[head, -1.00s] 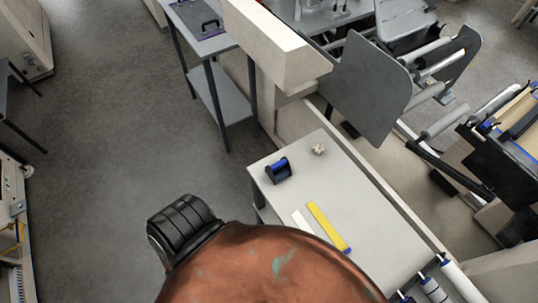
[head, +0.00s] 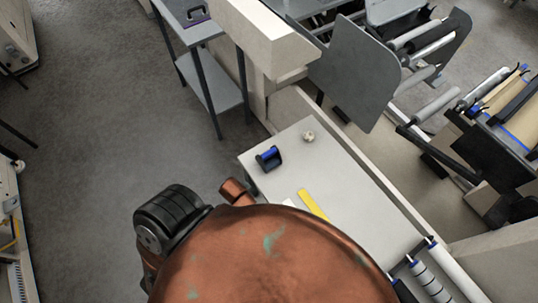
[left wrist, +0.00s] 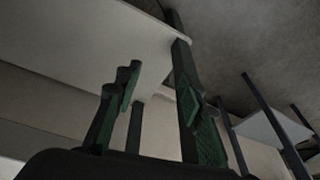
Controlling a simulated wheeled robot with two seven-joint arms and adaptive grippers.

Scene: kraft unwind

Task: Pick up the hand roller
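A small black item with a blue cylinder (head: 268,158) stands near the far left corner of the pale table (head: 350,195) in the head view. It may be the hand roller, but it is too small to be sure. My left gripper (left wrist: 158,88) shows only in the left wrist view. Its two dark green fingers are apart with nothing between them. It is below the level of a pale tabletop (left wrist: 110,30), whose underside shows above it. The small black item does not show there. My right gripper is in neither view.
A crumpled pale lump (head: 308,136) and a yellow strip (head: 311,203) lie on the table. My copper-coloured arm covers the near part. A grey panel (head: 355,75) and machine rollers stand beyond. A second table (head: 190,32) is at the back left; open floor lies left.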

